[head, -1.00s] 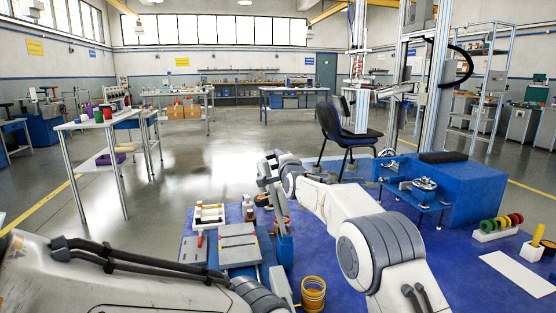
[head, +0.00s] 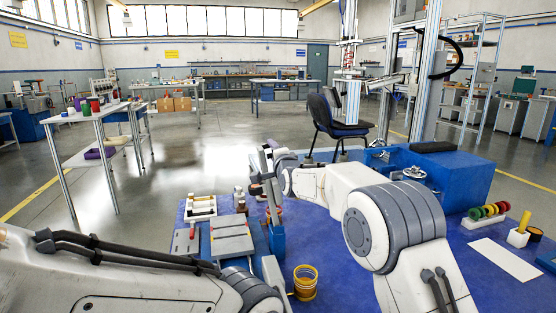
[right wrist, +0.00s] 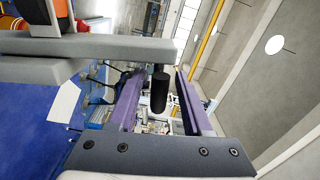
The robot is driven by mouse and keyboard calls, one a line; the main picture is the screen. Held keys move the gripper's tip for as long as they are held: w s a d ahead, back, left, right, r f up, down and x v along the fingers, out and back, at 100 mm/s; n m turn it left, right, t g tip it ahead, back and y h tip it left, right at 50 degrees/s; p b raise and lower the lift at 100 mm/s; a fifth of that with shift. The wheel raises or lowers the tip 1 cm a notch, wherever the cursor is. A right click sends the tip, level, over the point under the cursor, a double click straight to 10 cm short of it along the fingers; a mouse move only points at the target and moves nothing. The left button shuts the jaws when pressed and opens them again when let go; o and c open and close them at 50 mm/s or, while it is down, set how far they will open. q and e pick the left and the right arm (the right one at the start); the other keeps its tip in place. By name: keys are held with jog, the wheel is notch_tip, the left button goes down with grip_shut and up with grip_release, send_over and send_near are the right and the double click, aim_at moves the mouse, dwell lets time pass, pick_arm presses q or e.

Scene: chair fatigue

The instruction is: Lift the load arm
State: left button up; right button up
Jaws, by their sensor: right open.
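My right gripper (head: 262,178) is open beside an upright grey bar (head: 272,195) near the middle of the head view. In the right wrist view, its two purple-grey fingers (right wrist: 162,100) stand apart with a black cylindrical grip (right wrist: 160,92) between them. The grip looks clear of both fingers. The grey bar (right wrist: 110,47) runs across the top of that view, its end beside the grip. This bar with its grip seems to be the load arm, though its lower joint is hidden. My left arm crosses the lower left; its gripper cannot be made out.
A black chair (head: 336,122) stands under a metal frame behind. White side tables are at left.

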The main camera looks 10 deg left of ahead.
pick_arm(q)
jog(key=shift+r, duration=0.1)
pick_arm(e)
jog(key=v, duration=0.6)
jog(key=shift+s, duration=0.2)
